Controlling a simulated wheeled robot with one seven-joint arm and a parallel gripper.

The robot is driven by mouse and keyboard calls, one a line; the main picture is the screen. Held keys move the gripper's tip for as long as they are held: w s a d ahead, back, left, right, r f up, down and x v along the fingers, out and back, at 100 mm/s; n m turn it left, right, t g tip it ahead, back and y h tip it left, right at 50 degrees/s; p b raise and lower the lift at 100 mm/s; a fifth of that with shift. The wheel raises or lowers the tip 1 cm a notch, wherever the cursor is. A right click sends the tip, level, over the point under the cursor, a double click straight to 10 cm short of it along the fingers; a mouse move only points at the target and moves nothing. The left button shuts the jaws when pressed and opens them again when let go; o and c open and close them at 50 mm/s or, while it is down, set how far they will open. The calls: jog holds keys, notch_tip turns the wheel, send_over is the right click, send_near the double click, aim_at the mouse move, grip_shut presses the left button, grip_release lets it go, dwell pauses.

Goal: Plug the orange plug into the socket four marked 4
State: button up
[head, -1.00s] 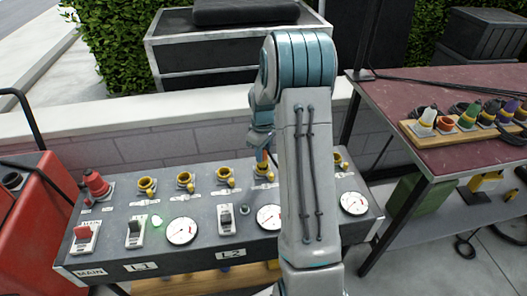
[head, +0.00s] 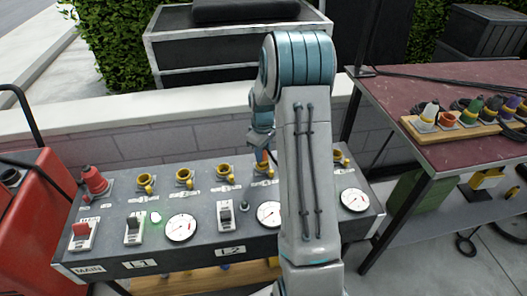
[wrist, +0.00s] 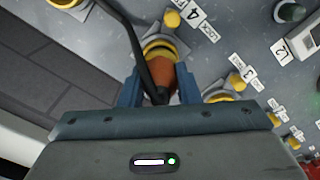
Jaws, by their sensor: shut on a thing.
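My gripper (wrist: 158,92) is shut on the orange plug (wrist: 187,84), with one blue finger on each side of it. A dark cable runs up from the plug across the wrist view. The plug's front end is at the yellow-ringed socket four (wrist: 161,44), beside the label 4 (wrist: 195,15). The two overlap, and I cannot tell how deep the plug sits. In the head view, my gripper (head: 262,146) and the orange plug (head: 262,159) are over socket four (head: 263,171), partly hidden by my arm.
The grey panel (head: 205,212) carries other yellow sockets (head: 185,178), switches (head: 135,229) and dials (head: 181,227). Socket three (wrist: 224,96) is beside socket four. A red plug (head: 95,181) stands at the panel's left. Several plugs stand on a wooden rack (head: 455,134) on the right table.

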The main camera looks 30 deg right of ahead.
jog(key=shift+f, duration=0.5)
jog(key=o, duration=1.5)
jog(key=shift+c, duration=0.2)
jog(key=shift+r, duration=0.15)
jog(key=shift+r+p, duration=1.45)
jog(key=shift+r, duration=0.85)
